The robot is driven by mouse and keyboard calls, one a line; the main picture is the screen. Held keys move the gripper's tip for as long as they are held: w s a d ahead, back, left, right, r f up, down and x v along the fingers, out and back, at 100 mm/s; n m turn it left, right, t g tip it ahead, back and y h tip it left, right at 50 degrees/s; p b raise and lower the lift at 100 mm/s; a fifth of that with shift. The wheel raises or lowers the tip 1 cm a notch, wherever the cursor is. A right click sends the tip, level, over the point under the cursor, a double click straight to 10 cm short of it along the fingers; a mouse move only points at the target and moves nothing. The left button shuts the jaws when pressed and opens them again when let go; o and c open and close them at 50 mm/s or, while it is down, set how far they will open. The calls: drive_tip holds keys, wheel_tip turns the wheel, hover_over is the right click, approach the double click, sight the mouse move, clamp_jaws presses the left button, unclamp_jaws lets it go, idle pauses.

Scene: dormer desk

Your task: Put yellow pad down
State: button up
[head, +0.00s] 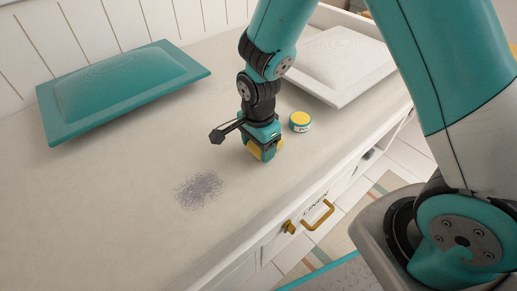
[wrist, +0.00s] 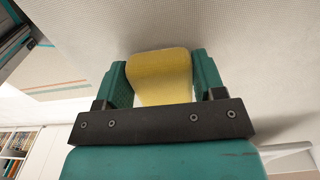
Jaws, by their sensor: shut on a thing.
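My gripper (head: 262,150) is low over the white desk top, right of the dark scribbled patch (head: 200,189). It is shut on the yellow pad (head: 254,151), which shows between the two teal fingers in the wrist view (wrist: 160,75). In the head view the pad is partly hidden by the gripper. It looks very near the desk surface, but I cannot tell whether it touches.
A small round tin with a yellow lid (head: 300,120) stands just right of my gripper. A teal panel (head: 122,88) lies at the left back and a white panel (head: 342,62) at the right back. The desk's front edge has a brass handle (head: 319,217) below it.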

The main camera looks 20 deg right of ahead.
drive_tip(key=shift+f, duration=0.3)
drive_tip(key=o, duration=0.9)
wheel_tip(320, 180, up, 12)
drive_tip(key=p, duration=0.5)
drive_tip(key=s+a+r+n+y, duration=0.2)
drive_tip(key=s+r+n+y, duration=0.2)
drive_tip(key=s+r+n, duration=1.2)
drive_tip(key=s+n, duration=0.2)
drive_tip(key=n, duration=0.3)
drive_tip(key=shift+a+r+n, duration=0.25)
drive_tip(key=shift+a+n, duration=0.05)
drive_tip(key=shift+a, duration=0.1)
